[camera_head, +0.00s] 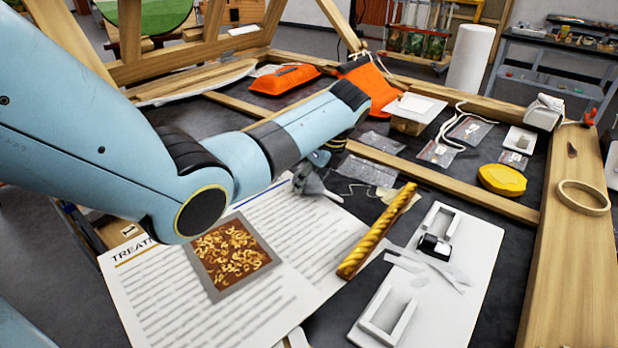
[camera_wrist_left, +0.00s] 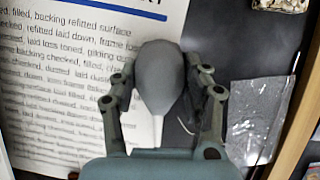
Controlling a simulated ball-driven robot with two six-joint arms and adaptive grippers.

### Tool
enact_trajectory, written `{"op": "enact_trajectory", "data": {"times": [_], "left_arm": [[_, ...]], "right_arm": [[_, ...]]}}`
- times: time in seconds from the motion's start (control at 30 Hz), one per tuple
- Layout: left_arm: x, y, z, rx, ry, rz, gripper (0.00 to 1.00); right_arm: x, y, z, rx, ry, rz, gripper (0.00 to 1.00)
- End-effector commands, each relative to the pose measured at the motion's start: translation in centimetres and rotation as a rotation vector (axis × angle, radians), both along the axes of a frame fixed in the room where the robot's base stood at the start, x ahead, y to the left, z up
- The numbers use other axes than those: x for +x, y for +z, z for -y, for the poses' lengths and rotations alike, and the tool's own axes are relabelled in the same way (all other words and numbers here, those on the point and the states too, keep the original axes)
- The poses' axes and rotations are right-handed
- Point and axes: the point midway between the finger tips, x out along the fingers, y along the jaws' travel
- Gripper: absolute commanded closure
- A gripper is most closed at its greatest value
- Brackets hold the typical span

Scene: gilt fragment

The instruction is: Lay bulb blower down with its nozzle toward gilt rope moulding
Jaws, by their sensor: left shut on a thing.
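The bulb blower is a dark grey bulb with a pale thin nozzle. In the left wrist view the bulb blower (camera_wrist_left: 158,78) lies between the two fingers of my left gripper (camera_wrist_left: 162,85), with its nozzle toward the bottom of the picture. In the head view my left gripper (camera_head: 312,176) is shut on it over the printed sheet's right edge; the arm partly hides both. I cannot tell whether the blower touches the surface. The gilt rope moulding (camera_head: 376,232), a twisted gold bar, lies diagonally to the right of the gripper, apart from it. My right gripper is not in view.
A white tray (camera_head: 480,240) with slots and a small black-and-white item lies right of the moulding. A brown flaked panel (camera_head: 228,252) lies on the printed sheet (camera_head: 160,310). Clear bags (camera_head: 366,171) lie behind the moulding. Wooden frame bars (camera_head: 470,200) cross the dark surface.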

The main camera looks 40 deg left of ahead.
Motion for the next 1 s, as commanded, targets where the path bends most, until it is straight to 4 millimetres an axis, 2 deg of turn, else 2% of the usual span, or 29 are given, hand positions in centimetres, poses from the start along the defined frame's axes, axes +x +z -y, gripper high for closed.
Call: {"op": "enact_trajectory", "data": {"times": [0.17,0.2,0.37,0.63,0.73,0.87,1.0], "left_arm": [[0.0,-0.2,0.0,0.0,0.0,0.0,0.91],[0.0,-0.3,0.0,0.0,0.0,0.0,0.52],[0.0,-0.2,0.0,0.0,0.0,0.0,0.31],[0.0,-0.1,0.0,0.0,0.0,0.0,0.3],[0.1,0.5,0.2,0.0,0.0,0.001,0.3],[0.2,2.5,1.0,0.0,-0.002,0.004,0.3],[0.4,5.5,2.3,-0.001,-0.002,0.005,0.3]], "right_arm": [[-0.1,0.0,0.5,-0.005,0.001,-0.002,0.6],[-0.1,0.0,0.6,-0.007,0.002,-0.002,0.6],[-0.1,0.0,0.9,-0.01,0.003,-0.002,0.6],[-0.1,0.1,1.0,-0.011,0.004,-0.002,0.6],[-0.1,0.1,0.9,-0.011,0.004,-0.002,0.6],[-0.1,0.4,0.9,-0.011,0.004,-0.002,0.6],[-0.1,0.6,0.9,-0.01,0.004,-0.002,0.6]]}}
